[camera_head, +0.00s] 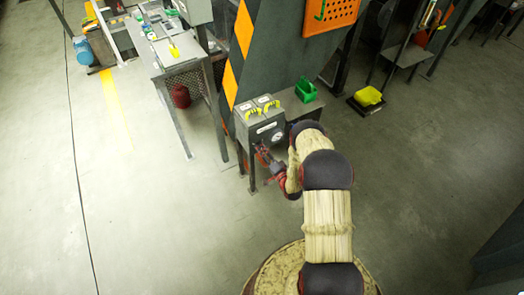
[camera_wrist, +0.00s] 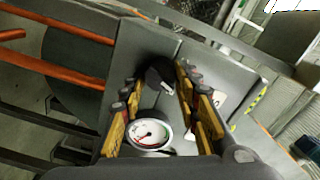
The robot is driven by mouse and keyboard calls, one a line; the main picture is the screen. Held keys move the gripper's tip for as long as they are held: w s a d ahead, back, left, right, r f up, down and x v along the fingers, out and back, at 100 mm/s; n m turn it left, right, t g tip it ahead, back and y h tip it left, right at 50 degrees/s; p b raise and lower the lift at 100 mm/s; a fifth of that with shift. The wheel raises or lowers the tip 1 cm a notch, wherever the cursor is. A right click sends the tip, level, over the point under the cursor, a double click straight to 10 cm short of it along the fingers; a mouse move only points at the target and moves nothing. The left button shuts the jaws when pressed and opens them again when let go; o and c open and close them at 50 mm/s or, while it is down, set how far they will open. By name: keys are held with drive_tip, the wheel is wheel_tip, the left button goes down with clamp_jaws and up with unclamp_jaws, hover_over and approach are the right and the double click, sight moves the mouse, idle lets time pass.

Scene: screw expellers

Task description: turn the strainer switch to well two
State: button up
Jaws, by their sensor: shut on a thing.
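The strainer switch is a black knob (camera_wrist: 158,74) on the grey front panel (camera_wrist: 143,42) of a box. My gripper (camera_wrist: 157,84) reaches the panel with its yellow-padded fingers on either side of the knob, shut on it. A round white gauge (camera_wrist: 149,133) with a red needle sits close by on the same panel, seen between the fingers. In the head view my gripper (camera_head: 264,159) is at the lower front of the grey box (camera_head: 246,128). There the knob is hidden, and I cannot read any well marks.
Two yellow handles (camera_head: 262,107) stand on top of the box. Orange bars (camera_wrist: 58,32) run beside the panel in the wrist view. The floor (camera_head: 130,200) left of the box is open.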

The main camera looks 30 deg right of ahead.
drive_tip(key=shift+d+f+m, duration=0.1)
drive_tip(key=shift+f+m, duration=0.05)
drive_tip(key=shift+m, duration=2.15)
drive_tip(key=o, duration=1.1)
drive_tip(key=s, duration=1.2)
drive_tip(key=shift+d, duration=0.15)
